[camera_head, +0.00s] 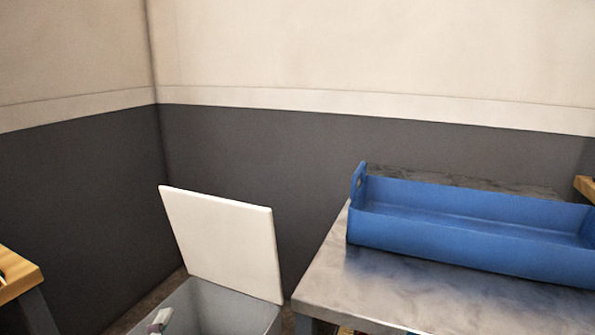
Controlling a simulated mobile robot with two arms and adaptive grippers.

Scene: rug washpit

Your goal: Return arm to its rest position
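Neither of my grippers can be made out in the head view, and no arm of mine clearly shows. The bin's white lid (225,243) stands open, tilted up towards the wall. The bin's lower part is cut off by the picture's edge.
A metal table (400,288) stands at the right, with a long blue tray (450,235) on it that looks empty where its inside shows. A wooden-topped table (18,277) juts in at the left. Dark-and-cream walls (300,150) meet in a corner behind the bin.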

